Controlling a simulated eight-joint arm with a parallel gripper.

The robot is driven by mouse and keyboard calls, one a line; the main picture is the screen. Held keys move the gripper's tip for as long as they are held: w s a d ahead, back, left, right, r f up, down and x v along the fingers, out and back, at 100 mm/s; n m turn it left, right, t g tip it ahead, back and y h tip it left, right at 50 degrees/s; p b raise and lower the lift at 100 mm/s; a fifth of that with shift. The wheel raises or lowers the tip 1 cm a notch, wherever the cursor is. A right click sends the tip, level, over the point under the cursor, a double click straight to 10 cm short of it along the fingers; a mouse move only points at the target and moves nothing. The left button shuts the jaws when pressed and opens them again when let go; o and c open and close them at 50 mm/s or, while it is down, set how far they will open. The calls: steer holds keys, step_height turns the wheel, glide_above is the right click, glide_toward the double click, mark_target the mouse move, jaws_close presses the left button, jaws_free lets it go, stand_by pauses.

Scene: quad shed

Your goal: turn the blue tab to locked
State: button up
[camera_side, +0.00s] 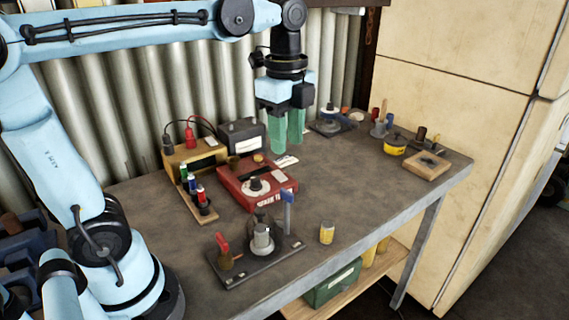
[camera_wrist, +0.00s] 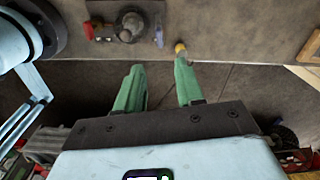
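The blue tab (camera_side: 287,208) stands upright at the right end of a dark base plate (camera_side: 235,275) near the table's front edge. A grey knob (camera_side: 262,240) and a red lever (camera_side: 222,243) share that plate. In the wrist view the blue tab (camera_wrist: 159,37) is small, at the top, right of the grey knob (camera_wrist: 128,30). My gripper (camera_side: 287,146) has two green fingers pointing down, above the table and clear of the tab. In the wrist view its fingertips (camera_wrist: 158,63) are apart with nothing between them. I cannot read any lock marking.
A small yellow cylinder (camera_side: 327,232) stands right of the plate. A red box with a dial (camera_side: 256,188) lies behind the plate, beside a wooden rack (camera_side: 190,195) of coloured pieces. A yellow tin (camera_side: 396,145) and a wooden block (camera_side: 427,166) are at the right. The table's middle right is clear.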

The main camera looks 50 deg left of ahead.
mark_target(287, 191)
steer(key=shift+m, duration=0.3)
step_height(287, 191, down, 12)
steer(key=shift+r, duration=0.1)
stand_by(0.4)
jaws_close()
